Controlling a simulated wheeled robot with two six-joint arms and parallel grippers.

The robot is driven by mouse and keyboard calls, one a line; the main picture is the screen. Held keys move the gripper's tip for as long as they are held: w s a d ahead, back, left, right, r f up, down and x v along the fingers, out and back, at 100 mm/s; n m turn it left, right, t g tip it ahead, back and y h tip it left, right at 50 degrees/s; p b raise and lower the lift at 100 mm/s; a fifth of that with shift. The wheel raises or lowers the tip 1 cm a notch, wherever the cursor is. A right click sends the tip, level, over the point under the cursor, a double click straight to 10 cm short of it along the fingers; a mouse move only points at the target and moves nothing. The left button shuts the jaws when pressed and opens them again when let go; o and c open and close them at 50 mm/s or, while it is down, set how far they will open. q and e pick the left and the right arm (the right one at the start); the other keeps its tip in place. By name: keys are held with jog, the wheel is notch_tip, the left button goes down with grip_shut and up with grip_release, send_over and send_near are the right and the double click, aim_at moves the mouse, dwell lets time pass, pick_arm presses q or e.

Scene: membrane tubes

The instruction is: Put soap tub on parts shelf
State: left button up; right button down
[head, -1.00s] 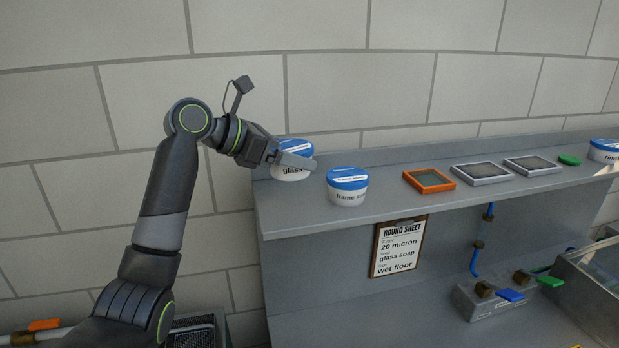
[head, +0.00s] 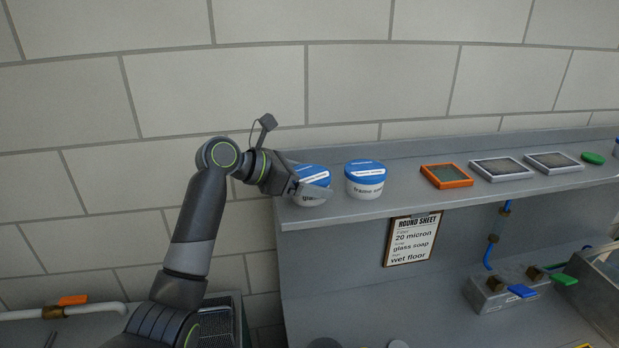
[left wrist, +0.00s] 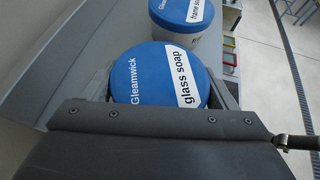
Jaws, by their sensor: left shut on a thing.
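The glass soap tub (head: 313,174), white with a blue lid, is at the left end of the grey shelf (head: 330,213). My left gripper (head: 313,192) is shut on it, and a finger covers part of its front. I cannot tell whether its base touches the shelf. In the left wrist view the tub's lid (left wrist: 150,75) sits between the jaws, reading "Gleamwick glass soap". The frame soap tub (head: 365,181), also blue-lidded, stands upright just to its right, and shows in the left wrist view (left wrist: 203,45). My right gripper is not in view.
Farther right on the shelf are an orange-framed screen (head: 446,176), two grey-framed screens (head: 501,169) (head: 553,162) and a green disc (head: 593,158). A round sheet (head: 412,240) hangs below the shelf's front edge. A tiled wall rises behind.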

pick_arm(q)
jog(key=o, duration=1.1)
jog(key=shift+a+r, duration=0.15)
jog(key=shift+a, duration=0.1)
jog(key=shift+b+v, duration=2.7)
jog(key=shift+v, duration=3.1)
